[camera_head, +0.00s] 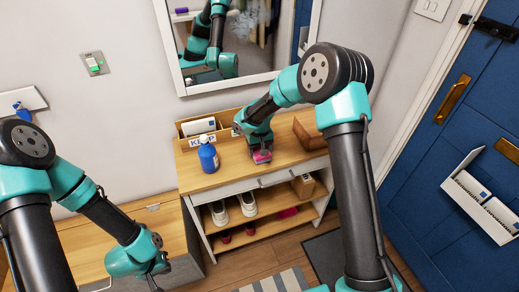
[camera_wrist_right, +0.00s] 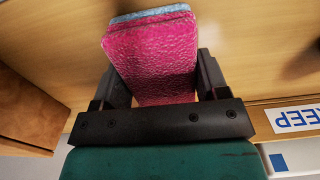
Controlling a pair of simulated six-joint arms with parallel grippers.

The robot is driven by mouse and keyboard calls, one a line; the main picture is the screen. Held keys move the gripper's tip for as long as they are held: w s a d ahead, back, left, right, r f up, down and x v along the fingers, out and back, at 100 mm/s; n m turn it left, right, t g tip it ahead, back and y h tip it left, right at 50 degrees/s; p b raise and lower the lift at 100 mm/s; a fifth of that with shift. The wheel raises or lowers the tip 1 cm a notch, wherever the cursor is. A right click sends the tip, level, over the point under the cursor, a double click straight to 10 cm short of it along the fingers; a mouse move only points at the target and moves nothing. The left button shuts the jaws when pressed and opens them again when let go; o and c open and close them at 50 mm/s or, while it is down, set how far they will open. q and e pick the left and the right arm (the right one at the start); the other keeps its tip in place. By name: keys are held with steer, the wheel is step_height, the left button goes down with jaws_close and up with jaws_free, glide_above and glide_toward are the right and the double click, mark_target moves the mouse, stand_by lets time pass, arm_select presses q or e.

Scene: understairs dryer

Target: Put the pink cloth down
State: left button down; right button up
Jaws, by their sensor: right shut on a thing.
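The pink cloth (camera_wrist_right: 150,55) is a folded, textured pad with a light blue layer showing at its far edge in the right wrist view. My right gripper (camera_wrist_right: 155,90) is shut on it, with one dark finger on each side. In the head view, the pink cloth (camera_head: 262,156) shows under my right gripper (camera_head: 260,148), low over the wooden top of the shoe cabinet (camera_head: 215,178). I cannot tell whether the cloth touches the top. My left gripper (camera_head: 155,271) is at the lower left, over the bench, and its fingers are too unclear to read.
A blue bottle (camera_head: 208,156) stands left of my right gripper. A wooden box labelled KEEP (camera_head: 200,127) holding white items is behind it. A brown box (camera_head: 308,130) sits at the right. A mirror (camera_head: 240,84) hangs above.

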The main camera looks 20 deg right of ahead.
steer(key=shift+f, duration=0.15)
steer(key=o, duration=0.8)
step_height(320, 180, up, 12)
steer(key=shift+r, duration=0.15)
stand_by(0.8)
